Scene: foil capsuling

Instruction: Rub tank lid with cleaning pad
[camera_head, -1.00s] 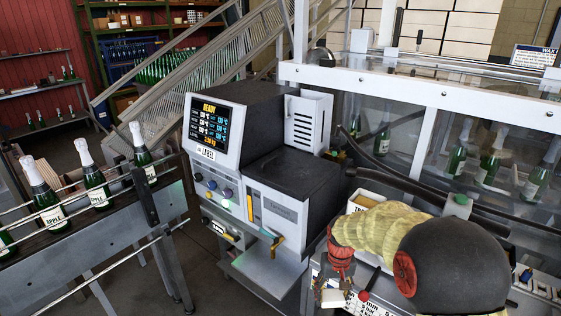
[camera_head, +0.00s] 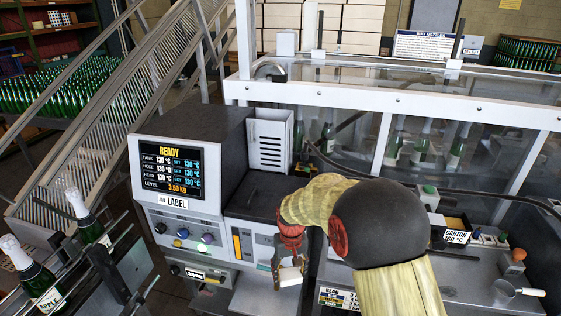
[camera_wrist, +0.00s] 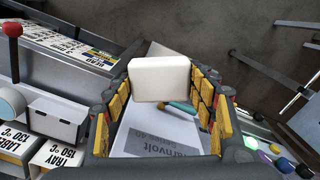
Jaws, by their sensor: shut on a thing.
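A white block, the cleaning pad (camera_wrist: 160,78), sits between the yellow-padded fingers of my gripper (camera_wrist: 160,100) in the wrist view. The gripper is shut on it. In the head view my gripper (camera_head: 290,272) hangs in front of the machine's lower front panel, and the pad shows only as a small pale patch there. The dark flat top on the right of the machine (camera_head: 258,188) looks like the tank lid. It is down, above and behind my gripper and apart from the pad. My arm hides its right part.
The display (camera_head: 171,173) reads READY and 130 °C. A white slotted box (camera_head: 270,140) stands behind the lid. A bench with a scoop (camera_head: 505,291) is at right. A bottle conveyor (camera_head: 95,270) is at left.

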